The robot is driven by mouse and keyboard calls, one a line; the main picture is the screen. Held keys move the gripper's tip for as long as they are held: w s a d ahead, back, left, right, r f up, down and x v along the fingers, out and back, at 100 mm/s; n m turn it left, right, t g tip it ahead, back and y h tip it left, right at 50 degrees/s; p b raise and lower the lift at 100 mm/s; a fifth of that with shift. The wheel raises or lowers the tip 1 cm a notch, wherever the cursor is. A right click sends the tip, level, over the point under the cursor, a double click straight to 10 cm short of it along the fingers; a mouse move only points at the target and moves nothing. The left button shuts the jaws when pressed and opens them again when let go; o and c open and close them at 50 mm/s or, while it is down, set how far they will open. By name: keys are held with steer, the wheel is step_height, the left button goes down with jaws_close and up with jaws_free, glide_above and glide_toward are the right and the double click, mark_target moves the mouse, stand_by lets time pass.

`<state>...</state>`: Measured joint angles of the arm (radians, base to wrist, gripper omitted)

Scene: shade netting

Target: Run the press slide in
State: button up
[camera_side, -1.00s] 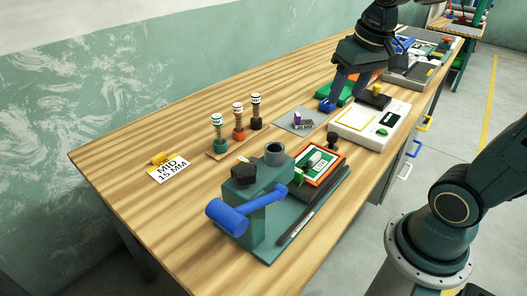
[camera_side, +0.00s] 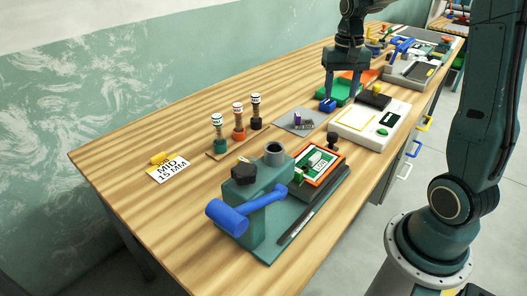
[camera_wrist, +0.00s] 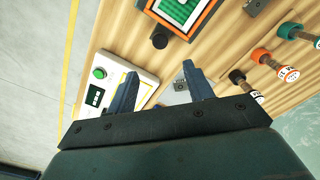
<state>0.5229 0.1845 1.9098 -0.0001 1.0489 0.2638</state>
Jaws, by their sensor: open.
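The press (camera_side: 255,195) is a dark green block with a grey ring on top and a blue lever (camera_side: 232,214), on a flat base at the bench's near end. Its slide (camera_side: 327,166) is an orange-red frame holding a green and white card, lying on the base at the press's right side. A black knob (camera_side: 332,139) stands at the slide's far end. In the wrist view, the slide (camera_wrist: 186,14) is at the top, with the knob (camera_wrist: 160,39) below it. My gripper (camera_side: 344,98) is open and empty, fingers down, farther along the bench than the knob.
A white device with a green button (camera_side: 372,122) stands near my gripper. Behind it are a green block (camera_side: 344,92) and a small blue piece (camera_side: 327,105). A grey plate (camera_side: 299,121) and several stamps (camera_side: 238,118) stand left. The bench's left part is mostly clear.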

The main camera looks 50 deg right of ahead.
mark_target(333, 135)
steer(key=shift+f, duration=6.85)
steer(key=shift+c, duration=0.4)
jaws_close()
